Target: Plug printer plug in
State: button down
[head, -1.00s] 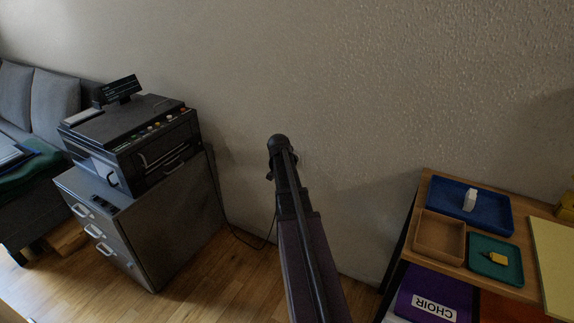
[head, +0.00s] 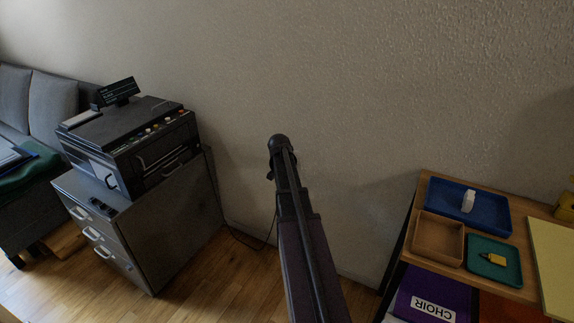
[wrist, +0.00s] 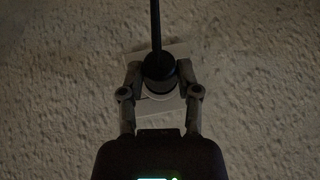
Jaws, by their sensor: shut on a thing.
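In the wrist view my gripper (wrist: 160,80) is shut on the black printer plug (wrist: 158,68), with one finger on each side. The plug's dark cord runs up out of the picture. Behind the plug is a white socket plate (wrist: 174,112) on the textured wall, turned slightly. The plug covers the middle of the plate; I cannot tell how deep it sits. In the head view my arm reaches to the wall and hides the plug and socket. The black printer (head: 130,145) stands at the left.
The printer is on a grey drawer cabinet (head: 170,240). A dark cord (head: 245,240) hangs in a loop beside it, near the wall. A wooden table (head: 428,187) with several trays stands at the right. The wall around my gripper is bare.

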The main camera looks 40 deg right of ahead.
jog(key=shift+w+d, duration=0.1)
jog(key=shift+d, duration=0.05)
jog(key=shift+c, duration=1.2)
grip_release()
jog(key=shift+r, duration=0.1)
jog(key=shift+p+v, duration=2.05)
jog(key=shift+v, duration=0.45)
jog(key=shift+f, duration=0.25)
